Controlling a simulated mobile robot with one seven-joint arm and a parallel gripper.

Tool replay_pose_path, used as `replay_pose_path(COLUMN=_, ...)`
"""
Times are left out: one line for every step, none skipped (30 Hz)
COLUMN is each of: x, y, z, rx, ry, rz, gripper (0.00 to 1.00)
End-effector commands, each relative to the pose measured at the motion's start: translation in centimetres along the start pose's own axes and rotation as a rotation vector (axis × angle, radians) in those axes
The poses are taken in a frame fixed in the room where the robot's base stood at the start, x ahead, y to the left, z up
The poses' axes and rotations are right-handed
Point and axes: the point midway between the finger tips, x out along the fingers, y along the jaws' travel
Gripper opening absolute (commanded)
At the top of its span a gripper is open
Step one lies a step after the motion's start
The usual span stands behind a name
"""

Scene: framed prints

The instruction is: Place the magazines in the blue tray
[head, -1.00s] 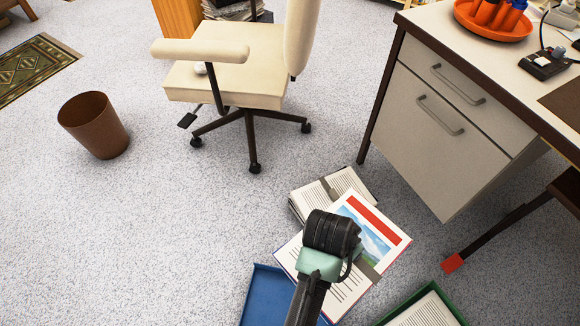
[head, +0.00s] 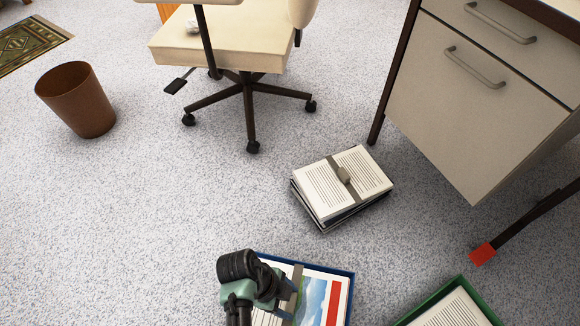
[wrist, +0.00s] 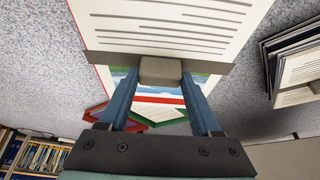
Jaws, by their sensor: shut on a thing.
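My gripper (head: 284,295) is shut on the small grey block on the strap of a magazine (head: 322,290) with a red band and a landscape picture. In the wrist view my fingers (wrist: 160,74) pinch that block, with a printed page (wrist: 175,25) beyond it. The magazine is over or inside the blue tray (head: 345,273), whose rim shows along its far and right sides. I cannot tell whether it touches the tray floor. Another stack of strapped magazines (head: 318,190) lies on the floor, with its own grey block on top; a stack also shows in the wrist view (wrist: 295,62).
A green tray (head: 467,285) holding a printed page is at the bottom right. A desk (head: 470,110) with a red-footed leg stands at the right. A chair (head: 250,105) and brown bin (head: 78,100) stand farther back. The speckled floor between them is clear.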

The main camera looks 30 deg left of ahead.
Motion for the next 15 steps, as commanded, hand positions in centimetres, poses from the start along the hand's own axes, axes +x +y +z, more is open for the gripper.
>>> replay_pose_path(x=0.8, y=-0.1, z=0.4, rx=0.001, ry=0.000, rz=-0.002, gripper=0.00)
replay_pose_path(x=1.2, y=-0.1, z=0.5, rx=0.001, ry=0.000, rz=-0.002, gripper=0.00)
replay_pose_path(x=1.9, y=-0.1, z=0.8, rx=0.000, ry=0.000, rz=-0.003, gripper=0.00)
replay_pose_path(x=2.4, y=-0.1, z=1.0, rx=0.000, ry=0.000, rz=-0.002, gripper=0.00)
replay_pose_path(x=2.9, y=-0.1, z=1.2, rx=-0.001, ry=0.000, rz=-0.002, gripper=0.00)
replay_pose_path(x=3.5, y=-0.1, z=1.5, rx=-0.001, ry=0.000, rz=-0.002, gripper=0.00)
replay_pose_path(x=4.0, y=-0.1, z=1.7, rx=0.000, ry=0.000, rz=-0.003, gripper=0.00)
replay_pose_path(x=4.4, y=-0.1, z=1.9, rx=0.000, ry=-0.001, rz=-0.003, gripper=0.00)
replay_pose_path(x=4.8, y=-0.2, z=2.0, rx=0.000, ry=-0.001, rz=-0.004, gripper=0.00)
replay_pose_path(x=5.0, y=-0.2, z=2.1, rx=0.000, ry=-0.001, rz=-0.004, gripper=0.00)
replay_pose_path(x=5.1, y=-0.2, z=2.2, rx=0.000, ry=-0.001, rz=-0.004, gripper=0.00)
replay_pose_path(x=5.3, y=-0.2, z=2.2, rx=-0.001, ry=-0.001, rz=-0.004, gripper=0.00)
replay_pose_path(x=5.3, y=-0.2, z=2.3, rx=-0.001, ry=-0.001, rz=-0.004, gripper=0.00)
replay_pose_path(x=5.5, y=-0.2, z=2.3, rx=-0.001, ry=-0.001, rz=-0.004, gripper=0.00)
replay_pose_path(x=5.7, y=-0.2, z=2.4, rx=-0.001, ry=-0.001, rz=-0.004, gripper=0.00)
